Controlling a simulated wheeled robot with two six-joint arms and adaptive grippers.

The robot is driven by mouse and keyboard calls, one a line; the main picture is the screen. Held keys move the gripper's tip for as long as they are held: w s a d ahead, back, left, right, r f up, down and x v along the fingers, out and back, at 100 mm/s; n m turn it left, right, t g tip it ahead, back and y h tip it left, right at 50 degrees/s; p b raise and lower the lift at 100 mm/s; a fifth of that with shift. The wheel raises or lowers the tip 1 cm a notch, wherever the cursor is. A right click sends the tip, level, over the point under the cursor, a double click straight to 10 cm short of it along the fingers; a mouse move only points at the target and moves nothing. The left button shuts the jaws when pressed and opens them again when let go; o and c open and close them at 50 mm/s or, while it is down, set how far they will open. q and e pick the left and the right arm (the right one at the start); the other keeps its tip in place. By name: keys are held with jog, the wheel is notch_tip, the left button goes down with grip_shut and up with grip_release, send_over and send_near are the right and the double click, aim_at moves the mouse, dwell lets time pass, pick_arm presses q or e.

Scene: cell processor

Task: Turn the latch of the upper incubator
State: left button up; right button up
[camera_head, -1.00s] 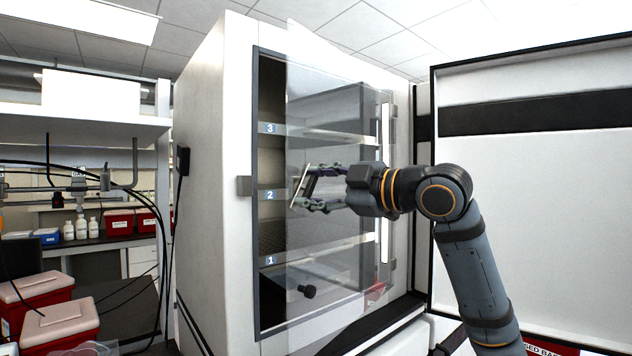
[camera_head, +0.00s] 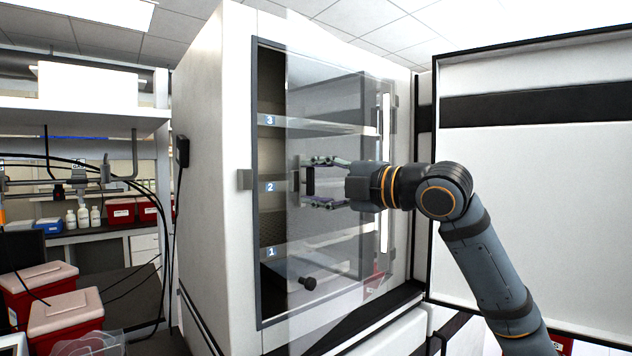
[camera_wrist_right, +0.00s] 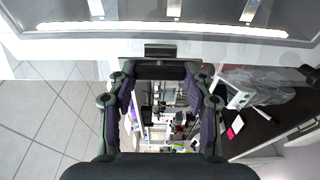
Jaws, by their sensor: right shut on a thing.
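The upper incubator (camera_head: 218,120) is a tall white cabinet with its outer door swung wide. Its inner glass door (camera_head: 345,100) stands ajar, its free edge out in front of the frame. The latch (camera_head: 309,181) is a small dark bar at that edge, about upright; it also shows in the wrist view (camera_wrist_right: 160,70). My right gripper (camera_head: 318,182) is shut on the latch, one finger above and one below in the head view; the wrist view shows the fingers at both ends (camera_wrist_right: 160,85). The exact contact is partly hidden. My left gripper is out of view.
The white outer door (camera_head: 530,200) stands open at the right, behind my arm. A grey catch (camera_head: 244,180) sits on the incubator's front frame. A black knob (camera_head: 308,283) shows low behind the glass.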

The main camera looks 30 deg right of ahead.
dwell(0.4)
jog(key=o, duration=1.2)
jog(key=shift+c, duration=0.2)
